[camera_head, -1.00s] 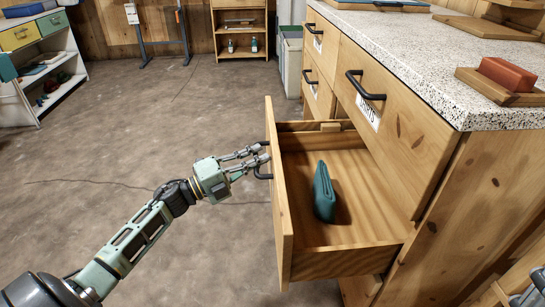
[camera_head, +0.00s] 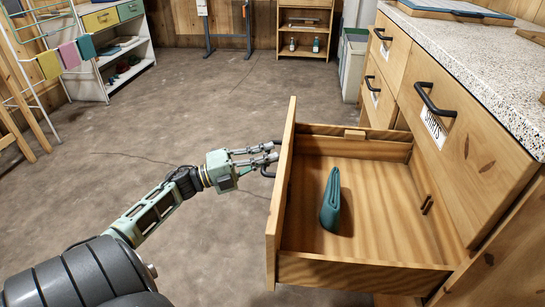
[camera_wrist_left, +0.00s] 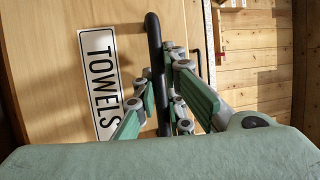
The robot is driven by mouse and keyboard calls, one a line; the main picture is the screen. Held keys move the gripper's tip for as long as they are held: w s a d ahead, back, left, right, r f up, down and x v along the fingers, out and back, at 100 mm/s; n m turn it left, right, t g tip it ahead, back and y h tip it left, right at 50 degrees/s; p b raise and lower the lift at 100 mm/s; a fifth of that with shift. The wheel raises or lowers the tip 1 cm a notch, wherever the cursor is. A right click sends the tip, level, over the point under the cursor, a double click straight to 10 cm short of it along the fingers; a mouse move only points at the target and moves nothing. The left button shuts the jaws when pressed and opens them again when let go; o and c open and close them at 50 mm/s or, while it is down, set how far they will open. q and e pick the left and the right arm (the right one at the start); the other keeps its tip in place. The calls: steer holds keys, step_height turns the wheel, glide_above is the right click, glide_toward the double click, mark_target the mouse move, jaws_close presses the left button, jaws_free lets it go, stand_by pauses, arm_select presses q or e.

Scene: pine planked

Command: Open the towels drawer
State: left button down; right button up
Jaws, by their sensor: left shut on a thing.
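The towels drawer (camera_head: 364,269) is pulled well out of the wooden cabinet. A folded green towel (camera_head: 331,203) stands inside it near the middle. My left gripper (camera_head: 274,156) is at the outer face of the drawer front, shut on the black handle (camera_head: 268,174). In the left wrist view the handle (camera_wrist_left: 153,32) runs between the fingers of my left gripper (camera_wrist_left: 168,105), beside the white label (camera_wrist_left: 100,82) reading TOWELS. My right gripper is not in view.
A closed drawer labelled SHIRTS (camera_head: 463,125) sits above, under the speckled countertop (camera_head: 500,55). A drying rack (camera_head: 30,75) and a white shelf (camera_head: 98,82) stand at the back left. The concrete floor (camera_head: 130,115) left of the drawer is clear.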

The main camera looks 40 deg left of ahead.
arm_select(q)
steer(key=shift+s+f, duration=0.1)
steer(key=shift+f, duration=0.1)
steer(key=c, duration=1.9)
jaws_free()
steer(key=shift+o, duration=0.4)
steer(key=shift+r, duration=0.1)
steer(key=v, duration=1.2)
